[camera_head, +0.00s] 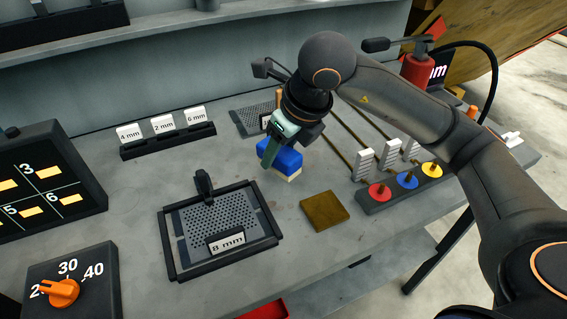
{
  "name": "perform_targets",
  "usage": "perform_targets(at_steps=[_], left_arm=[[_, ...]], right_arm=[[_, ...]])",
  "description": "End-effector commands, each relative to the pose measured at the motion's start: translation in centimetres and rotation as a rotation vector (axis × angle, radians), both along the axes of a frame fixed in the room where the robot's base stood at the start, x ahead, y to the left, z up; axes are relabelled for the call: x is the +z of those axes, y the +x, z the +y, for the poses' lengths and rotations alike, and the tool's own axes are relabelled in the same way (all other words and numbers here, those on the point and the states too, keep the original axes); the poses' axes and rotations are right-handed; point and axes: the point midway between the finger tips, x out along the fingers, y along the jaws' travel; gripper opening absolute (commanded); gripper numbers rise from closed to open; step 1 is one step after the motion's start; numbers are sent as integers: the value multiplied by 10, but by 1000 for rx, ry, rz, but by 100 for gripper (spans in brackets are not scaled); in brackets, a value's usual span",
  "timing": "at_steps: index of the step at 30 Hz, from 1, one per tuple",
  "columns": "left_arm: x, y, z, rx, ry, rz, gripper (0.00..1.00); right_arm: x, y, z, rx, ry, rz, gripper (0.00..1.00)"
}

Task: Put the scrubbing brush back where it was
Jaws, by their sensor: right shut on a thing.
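The scrubbing brush (286,160) has a blue body with a pale underside. It is at the middle of the grey table, behind the brown square pad (325,211). My right gripper (276,148) reaches down from the upper right and is shut on the brush. The gripper hides part of the brush's upper side. I cannot tell whether the brush touches the table or is held just above it. My left gripper is not in view.
A framed perforated plate marked 8 mm (222,229) lies at front centre. Another perforated plate (249,119) lies behind the gripper. A rack of white labels (167,140) stands at back left. A strip with red, blue and yellow knobs (407,184) is at right.

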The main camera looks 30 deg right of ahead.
Motion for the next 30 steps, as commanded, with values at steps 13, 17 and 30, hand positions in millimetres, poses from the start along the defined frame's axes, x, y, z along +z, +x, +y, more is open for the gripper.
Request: perform_targets(at_steps=[13, 17, 30], left_arm=[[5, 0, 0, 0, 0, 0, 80], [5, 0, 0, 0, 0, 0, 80], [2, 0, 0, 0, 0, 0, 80]], right_arm=[[-47, 12, -17, 1, -1, 2, 0], [-55, 13, -17, 1, 0, -1, 0], [-58, 13, -17, 1, 0, -2, 61]])
